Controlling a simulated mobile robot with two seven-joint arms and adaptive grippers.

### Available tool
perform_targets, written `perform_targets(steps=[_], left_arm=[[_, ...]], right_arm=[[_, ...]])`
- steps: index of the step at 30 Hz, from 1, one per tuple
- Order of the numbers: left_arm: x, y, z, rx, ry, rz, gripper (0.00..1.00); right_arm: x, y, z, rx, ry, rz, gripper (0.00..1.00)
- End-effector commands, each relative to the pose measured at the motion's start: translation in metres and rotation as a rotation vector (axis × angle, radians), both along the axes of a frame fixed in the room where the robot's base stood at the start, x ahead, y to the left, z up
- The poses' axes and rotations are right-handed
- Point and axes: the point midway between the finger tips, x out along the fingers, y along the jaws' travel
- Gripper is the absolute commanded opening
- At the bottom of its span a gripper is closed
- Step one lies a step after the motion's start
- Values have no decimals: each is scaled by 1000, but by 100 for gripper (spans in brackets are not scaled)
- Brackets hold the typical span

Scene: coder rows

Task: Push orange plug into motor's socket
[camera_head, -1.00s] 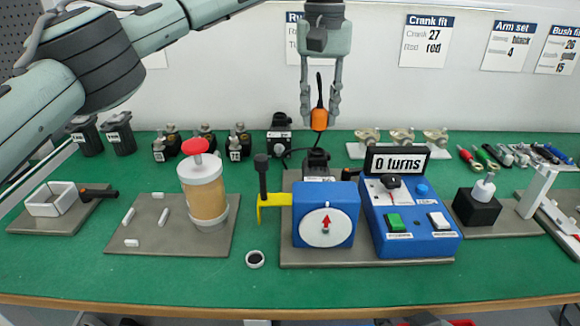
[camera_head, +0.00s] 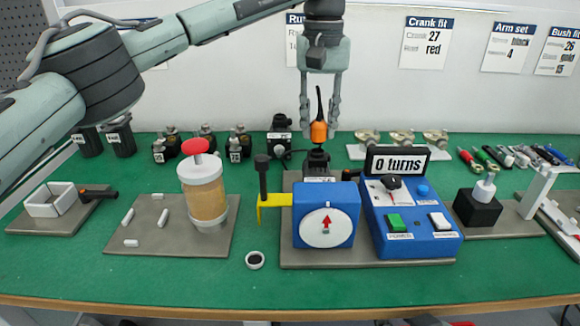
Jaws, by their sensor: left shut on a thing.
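The orange plug (camera_head: 318,131) with a black cable end on top is held between the fingers of my left gripper (camera_head: 319,122), which is shut on it. The plug is upright, directly above the black motor socket (camera_head: 318,156) behind the blue dial box (camera_head: 326,215). Its lower end is very close to the socket; I cannot tell whether it touches or is inside. My right gripper is not in view.
A blue control box (camera_head: 412,212) with a "0 turns" display (camera_head: 397,164) stands to the right. A yellow arm with a black handle (camera_head: 263,180) sticks out left of the dial box. A red-topped jar (camera_head: 205,195) stands further left.

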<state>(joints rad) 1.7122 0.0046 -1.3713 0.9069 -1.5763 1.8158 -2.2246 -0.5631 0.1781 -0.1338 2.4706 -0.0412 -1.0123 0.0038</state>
Motion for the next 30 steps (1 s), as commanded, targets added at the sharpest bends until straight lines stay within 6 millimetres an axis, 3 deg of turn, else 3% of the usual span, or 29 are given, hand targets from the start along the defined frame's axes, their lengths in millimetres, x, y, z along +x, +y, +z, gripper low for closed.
perform_targets(steps=[1,30], left_arm=[[0,0,3,0,0,0,0],[1,-1,-11,0,0,0,0]], right_arm=[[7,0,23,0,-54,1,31],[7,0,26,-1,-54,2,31]])
